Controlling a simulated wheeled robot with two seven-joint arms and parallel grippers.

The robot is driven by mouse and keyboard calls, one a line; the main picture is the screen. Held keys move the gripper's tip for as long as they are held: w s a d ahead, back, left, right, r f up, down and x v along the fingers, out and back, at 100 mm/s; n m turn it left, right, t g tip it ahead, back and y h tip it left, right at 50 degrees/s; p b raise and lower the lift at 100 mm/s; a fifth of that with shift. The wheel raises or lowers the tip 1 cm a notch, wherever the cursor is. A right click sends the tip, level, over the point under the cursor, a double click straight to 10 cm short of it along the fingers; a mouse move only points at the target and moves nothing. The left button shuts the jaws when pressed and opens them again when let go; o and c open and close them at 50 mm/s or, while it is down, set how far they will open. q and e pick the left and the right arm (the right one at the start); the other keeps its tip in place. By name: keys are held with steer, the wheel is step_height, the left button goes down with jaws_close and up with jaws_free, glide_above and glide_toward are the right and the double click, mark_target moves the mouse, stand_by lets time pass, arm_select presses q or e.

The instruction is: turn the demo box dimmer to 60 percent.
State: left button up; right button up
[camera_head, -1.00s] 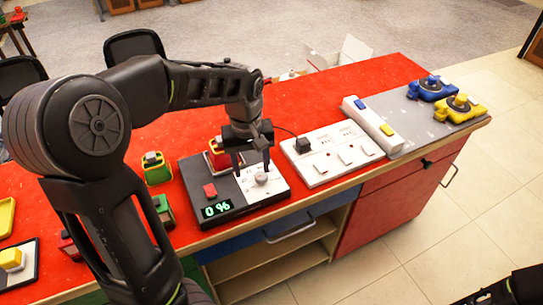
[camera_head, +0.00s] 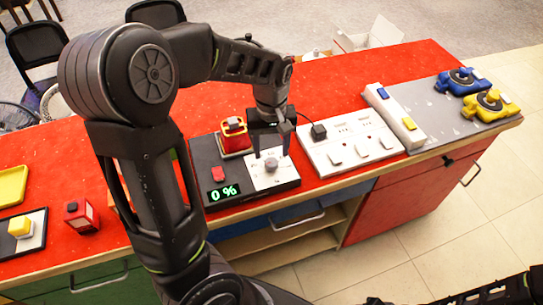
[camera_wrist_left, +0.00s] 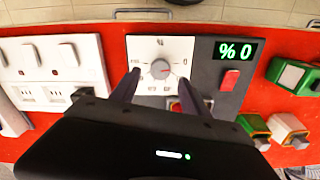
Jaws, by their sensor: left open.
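The demo box (camera_head: 235,176) is a black box on the red counter, with a green display reading 0 % (camera_head: 223,193) and a red button (camera_head: 218,174). Its white panel carries the round grey dimmer knob (camera_head: 271,165), which also shows in the left wrist view (camera_wrist_left: 160,68). My left gripper (camera_head: 272,150) is open over the white panel. In the left wrist view its fingertips (camera_wrist_left: 159,80) are spread on either side of the knob, with gaps to it; their height above the panel is hard to judge. My right gripper is not clearly seen.
A white switch panel (camera_head: 345,150) with a black plug stands right of the box. A white bar (camera_head: 392,115) and blue and yellow devices (camera_head: 488,107) are farther right.

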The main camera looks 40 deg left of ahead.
mark_target(271, 162)
arm_select(q)
step_height(271, 162, down, 4)
steer(key=shift+f, duration=0.1)
jaws_close()
stand_by(0.7)
